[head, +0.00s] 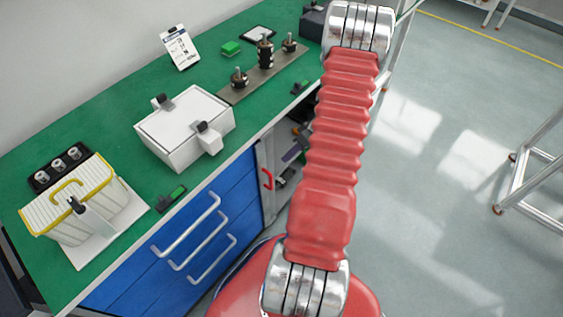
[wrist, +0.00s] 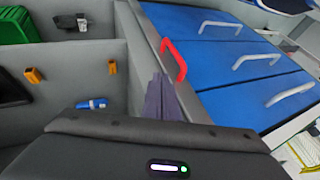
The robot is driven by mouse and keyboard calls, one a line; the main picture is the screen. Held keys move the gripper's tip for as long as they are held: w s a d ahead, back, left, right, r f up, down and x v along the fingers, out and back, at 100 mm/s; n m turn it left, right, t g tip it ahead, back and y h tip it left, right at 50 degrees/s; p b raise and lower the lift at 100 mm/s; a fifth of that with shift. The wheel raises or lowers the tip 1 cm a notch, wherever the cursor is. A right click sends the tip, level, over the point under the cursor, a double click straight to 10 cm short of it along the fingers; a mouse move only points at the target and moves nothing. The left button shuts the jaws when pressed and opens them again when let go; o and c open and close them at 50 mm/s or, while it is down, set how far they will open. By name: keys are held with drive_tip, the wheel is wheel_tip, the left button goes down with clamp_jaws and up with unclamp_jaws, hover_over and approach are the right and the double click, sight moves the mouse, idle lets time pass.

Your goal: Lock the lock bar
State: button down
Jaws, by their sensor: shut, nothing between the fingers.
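A red handle (head: 266,179), which I take to be the lock bar, is on the grey edge strip beside the blue drawers. It also shows in the wrist view (wrist: 175,62), just above and right of my fingertips. My gripper (wrist: 158,82) is shut and empty, its slim purple-grey fingers pointing toward the cabinet. The fingers seem close to the red handle but apart from it; the exact gap cannot be told. In the head view my red arm hides most of my gripper.
Blue drawers (head: 205,232) with pale bar handles lie beside the red handle. Open shelving holds a green box (wrist: 18,24) and a blue item (wrist: 92,103). The green bench top (head: 130,205) carries a white box (head: 185,127) and a yellow-trimmed case (head: 75,205).

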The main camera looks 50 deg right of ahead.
drive_tip(key=v, duration=0.7)
idle(0.6)
